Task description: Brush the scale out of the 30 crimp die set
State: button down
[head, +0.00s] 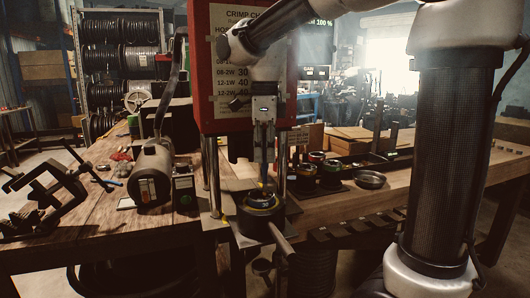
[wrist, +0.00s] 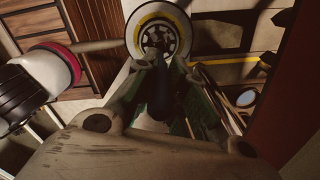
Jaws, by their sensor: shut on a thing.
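The die set (head: 262,202) sits in the crimper's base, a dark ring with a yellow band and a marking that looks like 30. In the wrist view, the die set (wrist: 139,32) shows from above as a pale ring with a yellow band and dark segments around its bore. My gripper (head: 264,150) points down right above it. In the wrist view, my gripper (wrist: 160,90) is shut on the dark handle of a brush (wrist: 161,95). The brush's lower end lines up with the bore; I cannot tell how deep it reaches.
The red crimper (head: 225,90) with its crimp chart rises behind my arm, with steel posts beside the die set. More die sets (head: 305,172) and a shallow metal bowl (head: 370,180) stand right on the bench. A motor pump (head: 153,175) and a black clamp (head: 45,190) are left.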

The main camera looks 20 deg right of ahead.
jog(key=shift+w+a, duration=0.1)
jog(key=shift+w, duration=0.15)
jog(key=shift+w+a, duration=0.1)
jog(key=shift+w, duration=0.05)
dwell(0.4)
jog(key=shift+w+a, duration=0.1)
jog(key=shift+a, duration=0.4)
dwell(0.4)
jog(key=shift+a, duration=0.1)
